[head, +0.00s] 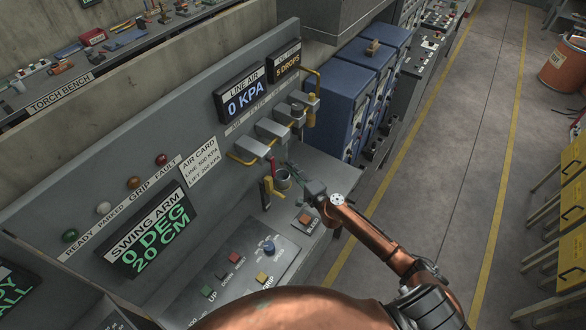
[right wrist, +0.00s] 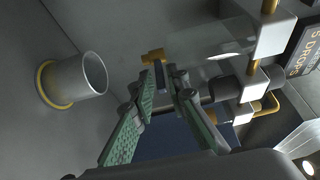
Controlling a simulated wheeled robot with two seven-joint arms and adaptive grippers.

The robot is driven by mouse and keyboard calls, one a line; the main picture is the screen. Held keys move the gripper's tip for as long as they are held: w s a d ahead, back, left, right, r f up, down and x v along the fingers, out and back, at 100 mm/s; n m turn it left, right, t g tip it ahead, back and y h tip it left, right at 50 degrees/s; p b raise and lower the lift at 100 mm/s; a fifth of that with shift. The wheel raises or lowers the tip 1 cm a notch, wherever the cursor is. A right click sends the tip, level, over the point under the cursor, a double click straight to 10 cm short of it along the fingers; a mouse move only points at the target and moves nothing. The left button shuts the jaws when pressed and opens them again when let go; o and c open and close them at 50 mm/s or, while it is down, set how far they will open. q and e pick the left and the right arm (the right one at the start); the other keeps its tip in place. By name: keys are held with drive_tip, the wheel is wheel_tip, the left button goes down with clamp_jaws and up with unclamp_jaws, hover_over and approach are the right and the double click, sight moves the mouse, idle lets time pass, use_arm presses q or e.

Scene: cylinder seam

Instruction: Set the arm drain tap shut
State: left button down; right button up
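A small golden tap piece (right wrist: 152,58) shows at the fingertips of my right gripper (right wrist: 164,74) in the right wrist view. The green-padded fingers slope together with a narrow gap. A dark bluish strip lies between the tips, and I cannot tell whether they grip it. In the head view my right gripper (head: 288,172) is beside the panel, just above a small cup (head: 283,180). A yellow lever (head: 268,190) stands left of that cup. I cannot read which tap is the arm drain. My left gripper is out of view.
The cup with a yellow base ring (right wrist: 92,73) is close to my right gripper. Grey units with yellow pipes (head: 253,147) project from the panel. The line air display (head: 243,97) reads 0 KPA. A button console (head: 238,272) lies in front; the aisle at right is clear.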

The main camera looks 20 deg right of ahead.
drive_tip(key=shift+c, duration=0.5)
clamp_jaws()
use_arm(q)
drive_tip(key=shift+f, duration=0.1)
use_arm(e)
drive_tip(key=shift+f, duration=0.1)
